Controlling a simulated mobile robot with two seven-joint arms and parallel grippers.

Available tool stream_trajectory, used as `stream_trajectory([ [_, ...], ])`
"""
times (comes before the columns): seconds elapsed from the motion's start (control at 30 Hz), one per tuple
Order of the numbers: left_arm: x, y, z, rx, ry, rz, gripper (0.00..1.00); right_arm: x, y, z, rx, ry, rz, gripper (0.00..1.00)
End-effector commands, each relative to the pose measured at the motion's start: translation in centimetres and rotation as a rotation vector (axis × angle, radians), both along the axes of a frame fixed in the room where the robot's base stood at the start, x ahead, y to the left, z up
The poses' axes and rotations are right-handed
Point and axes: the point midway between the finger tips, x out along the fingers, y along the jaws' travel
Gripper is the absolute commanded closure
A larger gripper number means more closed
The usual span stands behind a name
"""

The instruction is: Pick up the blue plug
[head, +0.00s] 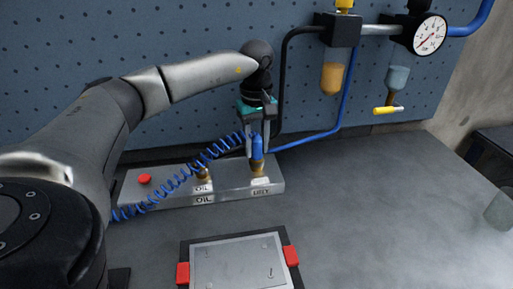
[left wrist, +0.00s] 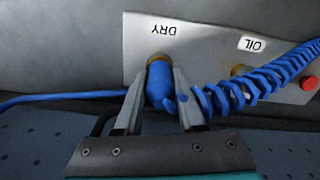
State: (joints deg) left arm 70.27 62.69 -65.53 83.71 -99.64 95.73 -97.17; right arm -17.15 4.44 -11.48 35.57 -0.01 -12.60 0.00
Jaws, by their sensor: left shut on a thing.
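The blue plug (head: 257,148) stands upright at the brass fitting above the DRY label on a grey block (head: 225,196). My left gripper (head: 258,150) points down from above and is shut on the plug, one finger on each side. In the left wrist view the plug (left wrist: 159,84) sits between the two fingers (left wrist: 157,105), its end at the brass DRY fitting (left wrist: 160,57). A coiled blue hose (head: 190,182) runs from near the plug to the left. My right gripper is not in view.
A second brass fitting (head: 203,172), labelled OIL, and a red button (head: 145,179) are on the block. A framed plate with red corners (head: 240,262) lies in front. A gauge (head: 430,36) and a yellow-handled valve (head: 388,109) are at upper right. The bench at right is mostly clear.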

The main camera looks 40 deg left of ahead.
Motion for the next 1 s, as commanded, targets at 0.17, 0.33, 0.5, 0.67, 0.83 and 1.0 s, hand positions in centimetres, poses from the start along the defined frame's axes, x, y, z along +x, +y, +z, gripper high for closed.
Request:
stream_trajectory([
  [0.17, 0.0, 0.0, 0.0, 0.000, -0.001, 0.000, 1.00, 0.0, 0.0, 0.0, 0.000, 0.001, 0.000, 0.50],
  [0.33, 0.0, 0.0, 0.3, -0.001, -0.002, 0.000, 1.00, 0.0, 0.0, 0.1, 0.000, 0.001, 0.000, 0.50],
  [0.5, 0.1, 0.0, 1.7, -0.002, -0.006, 0.000, 1.00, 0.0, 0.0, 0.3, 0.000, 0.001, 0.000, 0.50],
  [0.67, 0.2, -0.1, 4.6, -0.001, -0.007, 0.000, 1.00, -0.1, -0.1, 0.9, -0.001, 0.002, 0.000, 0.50],
  [0.83, 0.1, 0.0, 9.0, -0.001, -0.007, 0.000, 1.00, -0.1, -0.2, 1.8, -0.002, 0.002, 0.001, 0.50],
  [1.0, 0.2, -0.1, 13.5, -0.002, -0.007, -0.001, 1.00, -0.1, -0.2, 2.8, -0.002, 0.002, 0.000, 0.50],
])
